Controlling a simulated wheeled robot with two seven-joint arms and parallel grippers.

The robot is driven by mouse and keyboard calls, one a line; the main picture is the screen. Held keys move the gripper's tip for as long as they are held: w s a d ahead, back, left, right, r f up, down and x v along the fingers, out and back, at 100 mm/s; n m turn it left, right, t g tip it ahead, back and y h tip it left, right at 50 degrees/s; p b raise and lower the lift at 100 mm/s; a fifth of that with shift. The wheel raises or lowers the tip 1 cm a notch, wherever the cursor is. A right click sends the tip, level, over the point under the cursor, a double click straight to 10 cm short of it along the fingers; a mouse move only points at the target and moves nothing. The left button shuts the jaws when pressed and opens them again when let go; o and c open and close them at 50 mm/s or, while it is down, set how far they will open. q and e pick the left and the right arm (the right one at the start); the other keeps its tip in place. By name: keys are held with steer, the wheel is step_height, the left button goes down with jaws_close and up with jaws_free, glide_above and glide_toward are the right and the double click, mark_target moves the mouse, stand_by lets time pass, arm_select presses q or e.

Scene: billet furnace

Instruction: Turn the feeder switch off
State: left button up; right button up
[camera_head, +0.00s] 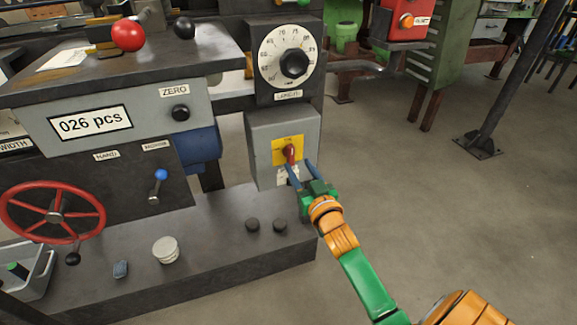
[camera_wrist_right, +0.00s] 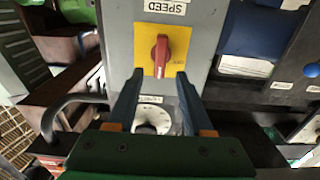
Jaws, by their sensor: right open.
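A red rotary switch knob (camera_head: 289,153) sits on a yellow plate (camera_head: 276,146) on the front of a grey box (camera_head: 262,128). In the right wrist view the knob (camera_wrist_right: 161,55) stands upright in the picture on its yellow plate (camera_wrist_right: 181,45). My right gripper (camera_head: 301,169) is just in front of the box, close to the knob. Its two blue fingers are apart and empty; in the wrist view the gripper (camera_wrist_right: 160,75) has its tips just below the knob, one to each side. The white label under the switch is partly hidden by a finger.
A white dial with a black knob (camera_head: 294,64) is above the grey box. A red handwheel (camera_head: 53,212), a blue-tipped lever (camera_head: 158,182) and a counter panel (camera_head: 90,123) are at the left. Open floor (camera_head: 430,210) lies to the right.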

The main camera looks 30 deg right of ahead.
mark_target(290, 158)
steer(key=x, duration=0.4)
steer(key=shift+f+b, duration=0.1)
steer(key=shift+b, duration=0.2)
steer(key=shift+w, duration=0.2)
jaws_close()
steer(key=shift+n, duration=0.6)
steer(key=n+p, duration=0.1)
steer(key=n, duration=0.2)
steer(key=shift+a+p, duration=0.1)
steer(key=shift+p, duration=0.25)
steer(key=n, duration=0.3)
steer(key=shift+a+n+p, duration=0.1)
steer(key=shift+n+p, duration=0.2)
steer(key=shift+n, duration=0.1)
steer(key=n, duration=0.4)
steer(key=shift+a+f+n, duration=0.1)
steer(key=shift+f+n, duration=0.05)
steer(key=shift+n, duration=0.15)
steer(key=n, duration=0.3)
steer(key=shift+f+n, duration=0.15)
steer(key=shift+n, duration=0.25)
arm_select(q)
steer(key=shift+s+d+r, duration=0.4)
steer(key=shift+s+r, duration=0.05)
steer(key=shift+r, duration=0.3)
arm_select(e)
steer(key=shift+n, duration=0.7)
